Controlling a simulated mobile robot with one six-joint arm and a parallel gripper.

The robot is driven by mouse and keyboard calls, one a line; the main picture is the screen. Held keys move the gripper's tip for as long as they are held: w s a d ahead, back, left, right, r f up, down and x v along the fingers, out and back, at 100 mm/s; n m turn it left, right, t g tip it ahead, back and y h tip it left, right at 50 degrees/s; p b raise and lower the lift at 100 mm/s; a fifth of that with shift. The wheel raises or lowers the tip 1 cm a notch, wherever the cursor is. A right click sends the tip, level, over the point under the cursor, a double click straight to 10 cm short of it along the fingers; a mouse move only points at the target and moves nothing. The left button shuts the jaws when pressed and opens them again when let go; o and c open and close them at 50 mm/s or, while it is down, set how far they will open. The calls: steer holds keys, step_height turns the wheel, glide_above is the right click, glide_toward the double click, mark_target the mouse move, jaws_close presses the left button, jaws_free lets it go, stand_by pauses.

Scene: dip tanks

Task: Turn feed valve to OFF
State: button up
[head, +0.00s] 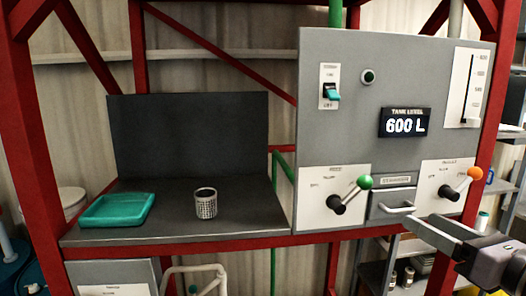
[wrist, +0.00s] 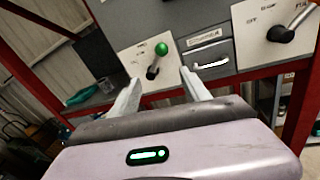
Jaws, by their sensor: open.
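Two lever valves show on the grey panel. One has a green knob (head: 365,182), with its lever tilted up and right from a black hub; its knob also shows in the wrist view (wrist: 161,48). The other has an orange knob (head: 474,173) and also tilts up and right. The small titles are too blurred to tell which is the feed valve. On the right plate, OFF seems to be at the left. My gripper (head: 420,219) is open and empty in front of the panel. In the wrist view, the green lever appears beyond and between my fingertips (wrist: 160,77), apart from them.
A drawer with a handle (head: 397,208) sits between the valve plates. Above are a teal toggle switch (head: 332,92), a display (head: 405,122) reading 600 L and a level gauge (head: 466,88). A teal tray (head: 117,210) and mesh cup (head: 206,203) stand on the left shelf. Red frame posts flank the panel.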

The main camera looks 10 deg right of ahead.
mark_target(370, 185)
steer(key=shift+m+t+h, duration=0.3)
steer(key=p+x, duration=0.1)
steer(key=x, duration=0.4)
steer(key=p+x, duration=0.1)
steer(key=x, duration=0.5)
steer(key=p+x, duration=0.1)
steer(key=x, duration=0.5)
steer(key=shift+d+r, duration=0.25)
steer(key=shift+r, duration=0.15)
jaws_close()
